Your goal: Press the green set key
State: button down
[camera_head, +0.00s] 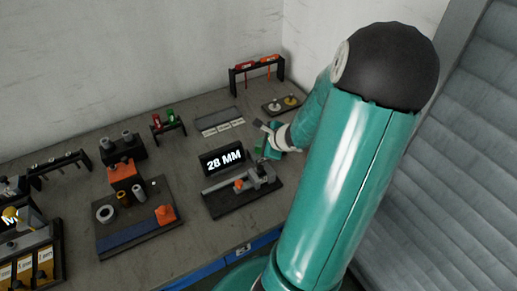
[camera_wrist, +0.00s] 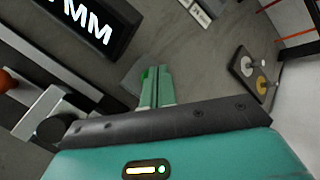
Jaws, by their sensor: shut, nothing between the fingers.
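A display (camera_head: 223,160) reads "28 MM" and stands at the back of a dark gauge fixture (camera_head: 225,205); the end of its text also shows in the wrist view (camera_wrist: 88,22). My gripper (camera_head: 263,152) is just right of the display, low over the bench. In the wrist view my gripper's two teal fingers (camera_wrist: 157,72) are together, with nothing between them. A small grey block (camera_wrist: 133,76) shows beside the fingertips. A brighter green patch (camera_wrist: 149,73) at the fingertips may be the set key, mostly hidden; I cannot tell whether the fingers touch it.
An orange part (camera_head: 239,184) sits on the gauge fixture. A dark plate with two round pieces (camera_head: 281,105) and a rack with red parts (camera_head: 257,69) stand behind my gripper. A tray with rings and an orange block (camera_head: 140,222) lies to the left. Bench between them is bare.

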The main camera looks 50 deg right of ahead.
jog(key=shift+f, duration=0.2)
jog(key=shift+f, duration=0.45)
dwell(0.7)
jog(key=shift+r, duration=0.9)
jog(key=shift+r, duration=0.1)
jog(key=shift+r, duration=2.4)
jog(key=shift+a, duration=0.1)
